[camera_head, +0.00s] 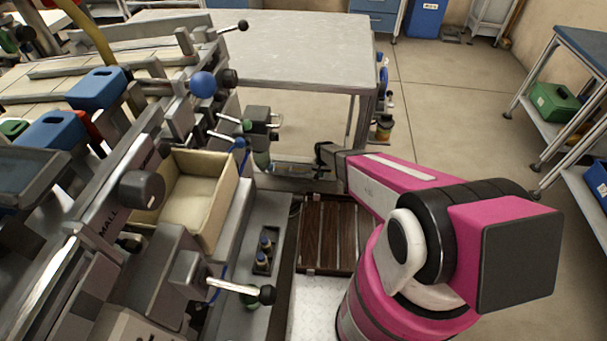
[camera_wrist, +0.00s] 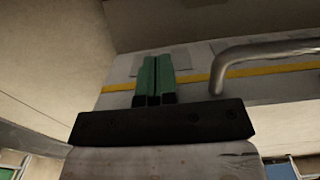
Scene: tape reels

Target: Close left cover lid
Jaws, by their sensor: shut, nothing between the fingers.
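My gripper (camera_wrist: 154,78) shows in the wrist view with its two green fingers pressed together and nothing between them. Beyond it is a grey panel with a yellow stripe (camera_wrist: 195,79). A bent metal bar (camera_wrist: 265,50) is to the right of the fingers, apart from them in the picture. I cannot tell whether this panel or bar belongs to the left cover lid. In the head view my pink arm reaches toward the machine (camera_head: 60,255), and its fingers cannot be made out. No cover lid can be identified there with certainty.
An open cardboard box (camera_head: 195,200) sits on the machine's side. Black-knobbed levers (camera_head: 240,289) stick out nearby. A grey table (camera_head: 300,50) stands behind. A slatted brown panel (camera_head: 328,235) lies below my arm. Shelves (camera_head: 575,120) stand far right, with open floor (camera_head: 450,110) between.

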